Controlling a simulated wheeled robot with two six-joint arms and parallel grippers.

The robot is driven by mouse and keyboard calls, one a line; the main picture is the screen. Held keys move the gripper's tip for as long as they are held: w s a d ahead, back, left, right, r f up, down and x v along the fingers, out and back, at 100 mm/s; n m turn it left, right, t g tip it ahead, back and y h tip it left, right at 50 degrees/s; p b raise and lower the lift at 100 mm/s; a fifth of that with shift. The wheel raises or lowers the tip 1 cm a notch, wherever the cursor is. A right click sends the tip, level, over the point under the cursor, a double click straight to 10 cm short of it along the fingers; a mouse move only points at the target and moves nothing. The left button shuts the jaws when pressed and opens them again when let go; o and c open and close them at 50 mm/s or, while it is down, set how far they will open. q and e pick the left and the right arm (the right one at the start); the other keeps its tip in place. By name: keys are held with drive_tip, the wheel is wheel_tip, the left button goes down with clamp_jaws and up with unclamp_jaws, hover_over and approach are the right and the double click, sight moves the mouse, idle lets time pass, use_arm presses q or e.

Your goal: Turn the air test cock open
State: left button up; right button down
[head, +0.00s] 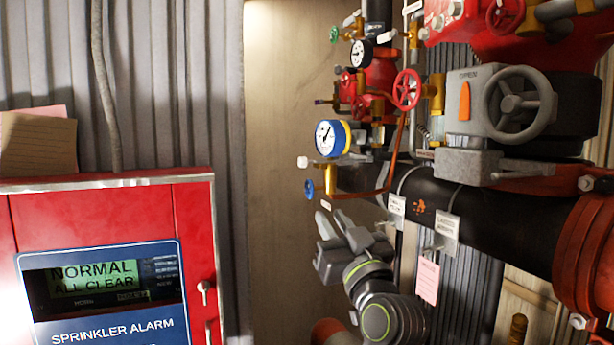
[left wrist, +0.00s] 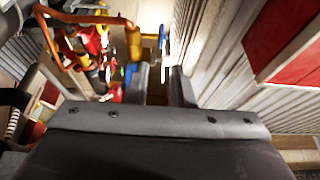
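A brass fitting (head: 327,176) with a small blue handle (head: 308,189) and a white knob (head: 302,162) sits below a blue-rimmed gauge (head: 332,138). I cannot read a label that says which part is the air test cock. My left gripper (head: 333,221) is just below the blue handle, fingers pointing up and apart, with nothing between them. In the left wrist view the two fingers (left wrist: 163,85) are open, and the blue handle (left wrist: 163,45) shows beyond the gap between them, apparently not touched. My right gripper is not in view.
A copper tube (head: 392,165) curves beside the fitting. A black pipe (head: 480,215) with hanging tags, a grey handwheel valve (head: 518,103) and red valves (head: 375,80) crowd the right. A red alarm panel (head: 110,195) stands left. The bare wall (head: 275,250) between is clear.

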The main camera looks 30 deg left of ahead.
sight(313, 189)
use_arm(q)
drive_tip(key=p+x, duration=0.5)
drive_tip(key=x, duration=0.8)
drive_tip(key=shift+w+a+r, duration=0.1)
drive_tip(key=shift+w+a, duration=0.3)
drive_tip(key=shift+a, duration=0.05)
drive_tip(key=shift+p, duration=0.3)
clamp_jaws()
